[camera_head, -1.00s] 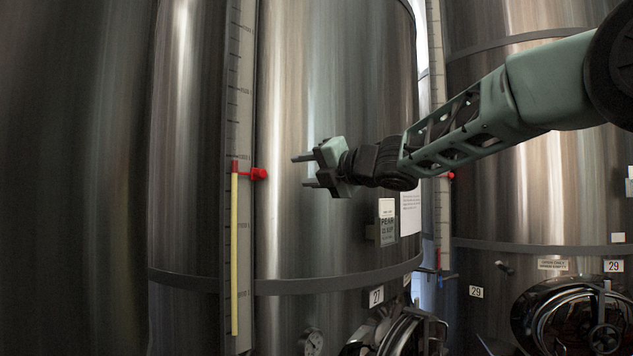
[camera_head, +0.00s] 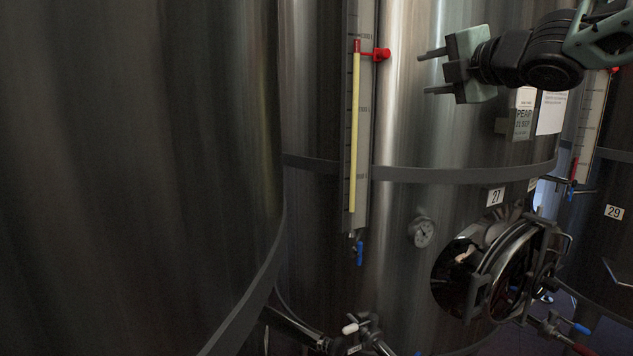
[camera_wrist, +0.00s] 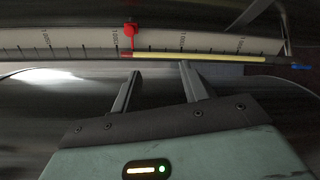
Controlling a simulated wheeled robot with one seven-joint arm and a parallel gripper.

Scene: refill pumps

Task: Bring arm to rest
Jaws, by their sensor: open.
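My gripper (camera_head: 434,72) is at the upper right in the head view, on my arm that reaches in from the right edge. Its two fingers point left and stand apart with nothing between them. It is in front of the steel tank numbered 27 (camera_head: 460,135), to the right of the tank's level gauge. In the wrist view my gripper (camera_wrist: 159,82) shows both fingers parted and empty. Beyond the fingertips lies the level gauge (camera_wrist: 80,40) with its yellow column (camera_wrist: 210,57) and red marker (camera_wrist: 130,30).
A large dark tank (camera_head: 130,150) fills the left side, close by. Tank 27 carries a round hatch (camera_head: 510,270), a dial (camera_head: 422,232) and a blue-handled valve (camera_head: 359,252) under the gauge (camera_head: 360,120). Pipes and valves (camera_head: 365,335) stick out low down. Another tank (camera_head: 610,180) stands at the right.

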